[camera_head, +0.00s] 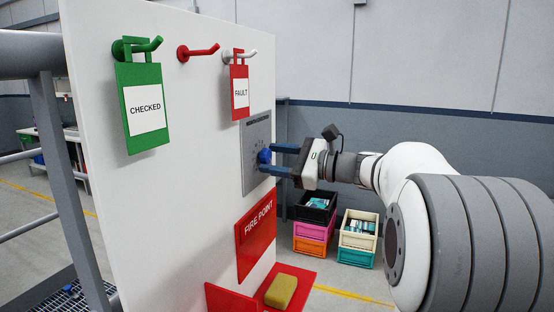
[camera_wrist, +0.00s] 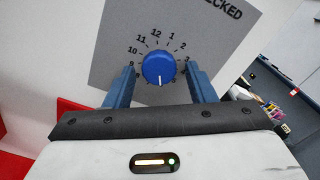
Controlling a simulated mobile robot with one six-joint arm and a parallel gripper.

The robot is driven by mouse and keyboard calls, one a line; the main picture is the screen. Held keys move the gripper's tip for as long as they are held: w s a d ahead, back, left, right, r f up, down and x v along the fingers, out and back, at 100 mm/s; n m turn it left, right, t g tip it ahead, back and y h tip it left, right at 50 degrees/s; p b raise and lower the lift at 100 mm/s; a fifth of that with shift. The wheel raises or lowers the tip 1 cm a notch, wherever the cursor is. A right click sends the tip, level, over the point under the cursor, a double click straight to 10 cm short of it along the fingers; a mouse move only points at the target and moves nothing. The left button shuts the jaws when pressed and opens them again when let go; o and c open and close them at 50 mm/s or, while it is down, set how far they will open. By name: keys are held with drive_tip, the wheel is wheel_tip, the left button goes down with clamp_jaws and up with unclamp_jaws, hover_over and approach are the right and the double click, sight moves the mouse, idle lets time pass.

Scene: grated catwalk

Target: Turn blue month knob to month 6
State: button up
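The blue month knob (camera_head: 264,156) sits on a grey dial plate (camera_head: 250,132) on the white board. In the wrist view the knob (camera_wrist: 158,64) shows a white pointer mark aimed down, roughly opposite the 12. Numbers from about 9 through 12 to 2 are readable on the plate (camera_wrist: 112,30); the lower numbers are hidden by my gripper. My gripper (camera_head: 276,159) is level in front of the plate. In the wrist view its two blue fingers (camera_wrist: 161,82) stand apart, left and right of the knob, with a visible gap on each side.
A green CHECKED tag (camera_head: 140,105) and a red FAULT tag (camera_head: 240,90) hang from hooks; a red middle hook (camera_head: 198,52) is empty. A red FIRE POINT sign (camera_head: 256,237) is below the plate. Stacked crates (camera_head: 315,225) stand behind my gripper.

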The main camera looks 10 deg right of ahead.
drive_tip(key=shift+o, duration=0.2)
drive_tip(key=b+v, duration=0.1)
drive_tip(key=v, duration=0.7)
drive_tip(key=shift+b, duration=0.35)
drive_tip(key=shift+a, duration=0.1)
